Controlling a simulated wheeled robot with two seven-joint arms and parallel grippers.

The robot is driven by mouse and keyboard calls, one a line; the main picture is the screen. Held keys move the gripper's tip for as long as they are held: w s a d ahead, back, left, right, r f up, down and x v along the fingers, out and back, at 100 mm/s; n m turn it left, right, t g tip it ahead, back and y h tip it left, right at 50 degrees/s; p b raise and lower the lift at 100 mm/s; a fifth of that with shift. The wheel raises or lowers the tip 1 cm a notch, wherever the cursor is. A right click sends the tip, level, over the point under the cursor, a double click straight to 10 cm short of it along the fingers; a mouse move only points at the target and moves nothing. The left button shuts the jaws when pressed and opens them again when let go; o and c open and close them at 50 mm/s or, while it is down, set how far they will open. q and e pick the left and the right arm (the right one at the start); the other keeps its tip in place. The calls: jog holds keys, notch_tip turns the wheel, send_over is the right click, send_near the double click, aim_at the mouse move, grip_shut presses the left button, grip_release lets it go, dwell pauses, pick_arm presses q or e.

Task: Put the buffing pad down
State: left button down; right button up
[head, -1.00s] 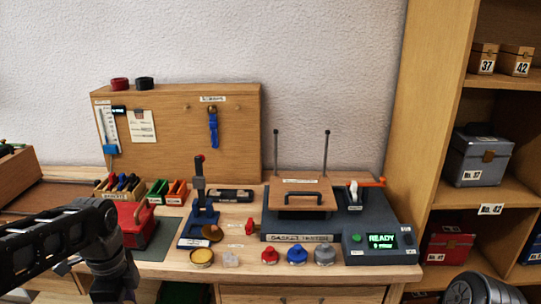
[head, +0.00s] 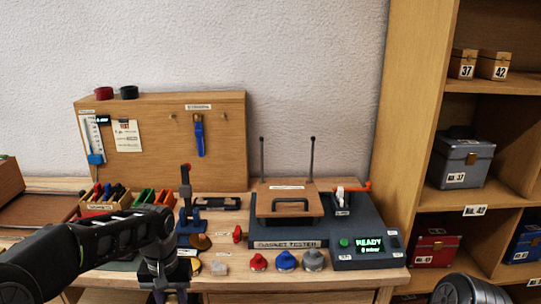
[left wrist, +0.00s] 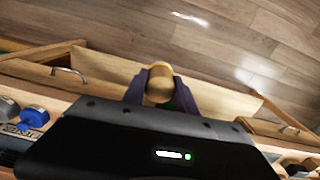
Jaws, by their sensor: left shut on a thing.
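My left gripper (head: 168,296) reaches down at the bottom edge of the head view, in front of the bench's front edge. In the left wrist view its dark fingers (left wrist: 158,92) are shut on a tan, rounded piece (left wrist: 159,76), which I take to be the buffing pad. It is held over or near the bench's front edge, with the floor beyond. In the head view the held piece is hidden or cut off. My right gripper is not in view.
A pegboard (head: 165,150) stands behind. Shelves (head: 490,120) stand at the right.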

pick_arm(q)
jog(key=shift+m, duration=0.5)
jog(key=d+f, duration=0.2)
jog(key=d, duration=0.1)
jog(key=shift+d, duration=0.25)
jog(key=shift+a, duration=0.1)
